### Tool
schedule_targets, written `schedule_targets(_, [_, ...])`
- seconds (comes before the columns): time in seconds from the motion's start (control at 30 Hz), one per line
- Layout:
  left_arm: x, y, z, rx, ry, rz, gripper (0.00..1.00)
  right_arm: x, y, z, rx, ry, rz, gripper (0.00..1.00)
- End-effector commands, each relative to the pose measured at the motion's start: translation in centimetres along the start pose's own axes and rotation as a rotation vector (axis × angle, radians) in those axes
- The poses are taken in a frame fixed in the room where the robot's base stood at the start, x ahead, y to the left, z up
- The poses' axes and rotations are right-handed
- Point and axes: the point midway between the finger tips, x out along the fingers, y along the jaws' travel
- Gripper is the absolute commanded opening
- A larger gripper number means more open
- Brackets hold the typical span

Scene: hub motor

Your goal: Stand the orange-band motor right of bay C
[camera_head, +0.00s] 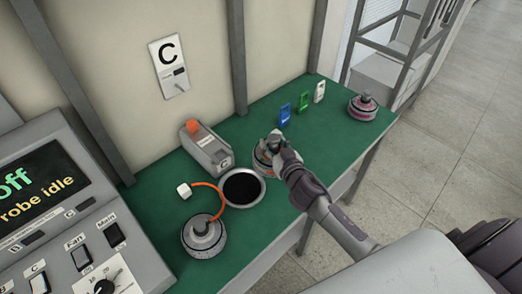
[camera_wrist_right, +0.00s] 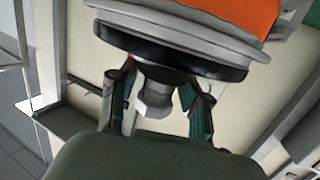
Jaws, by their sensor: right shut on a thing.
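The orange-band motor (camera_head: 262,160) is just right of the round dark-centred ring (camera_head: 228,203) and the grey clamp unit marked C (camera_head: 208,153). My right gripper (camera_head: 275,145) is shut on its top stub. In the right wrist view, the motor (camera_wrist_right: 190,40) shows its orange band and black rim, with the metal shaft between the fingers of my right gripper (camera_wrist_right: 160,95). The motor looks about upright. I cannot tell whether its base touches the green bench. The C sign (camera_head: 168,65) is on the wall. My left gripper is not in view.
A grey motor (camera_head: 204,238) with an orange cable and white plug (camera_head: 184,190) stands at the front left. Blue (camera_head: 285,114), green (camera_head: 304,102) and white (camera_head: 319,92) tags and a pink-band motor (camera_head: 363,108) are farther right. Green bench (camera_head: 335,122) is clear between them.

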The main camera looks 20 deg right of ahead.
Motion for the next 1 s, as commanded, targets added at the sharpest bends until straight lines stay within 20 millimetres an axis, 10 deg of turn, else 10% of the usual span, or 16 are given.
schedule_targets(1.0, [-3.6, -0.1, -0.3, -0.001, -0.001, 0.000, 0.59, -0.5, -0.2, -5.2, 0.000, 0.011, -0.002, 0.00])
